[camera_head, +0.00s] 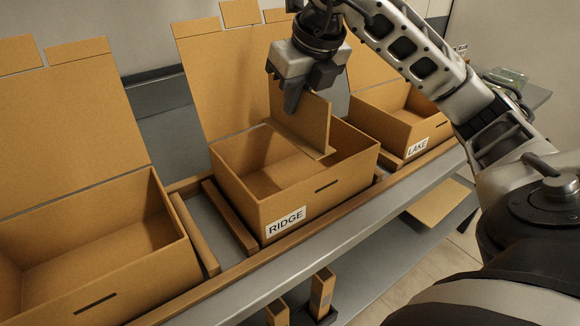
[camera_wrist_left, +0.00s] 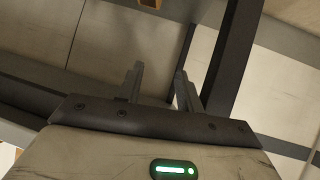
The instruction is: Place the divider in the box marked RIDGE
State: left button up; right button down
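The box marked RIDGE (camera_head: 290,206) stands open on the conveyor in the middle of the head view, its lid raised at the back. The divider (camera_head: 309,122) is a brown cardboard panel, upright, over the opening of this box. Whether its lower edge is below the rim is hard to tell. My right gripper (camera_head: 292,100) points down and is shut on the divider's upper edge. My left gripper (camera_wrist_left: 160,88) shows only in the left wrist view, with its two fingers apart and nothing between them.
An open box (camera_head: 112,262) stands on the left and the box marked LAKE (camera_head: 398,124) on the right. Wooden strips (camera_head: 228,217) lie between boxes. A lower shelf (camera_head: 375,270) in front holds small cardboard pieces (camera_head: 321,290). Raised lids stand behind the boxes.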

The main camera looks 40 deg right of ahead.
aim_at(303, 138)
notch_tip(303, 138, down, 12)
jog(key=shift+f+b, duration=0.15)
jog(key=shift+b, duration=0.75)
pick_arm(q)
jog(key=shift+w+d+f+t, duration=0.1)
jog(key=shift+w+d+t, duration=0.1)
jog(key=shift+t, duration=0.1)
jog(key=shift+f, duration=0.15)
pick_arm(e)
jog(key=shift+f, duration=0.1)
jog(key=c, duration=1.6)
grip_release()
jog(key=shift+r, duration=0.3)
jog(key=p+v, duration=0.1)
jog(key=v, duration=0.9)
jog(key=shift+s+a+r, duration=0.1)
jog(key=shift+s+r, duration=0.05)
jog(key=shift+r, duration=0.15)
pick_arm(q)
jog(key=shift+w+a+r, duration=0.1)
jog(key=shift+w+r, duration=0.05)
jog(key=shift+r, duration=0.25)
pick_arm(e)
jog(key=shift+s+r, duration=0.25)
jog(key=shift+r, duration=0.2)
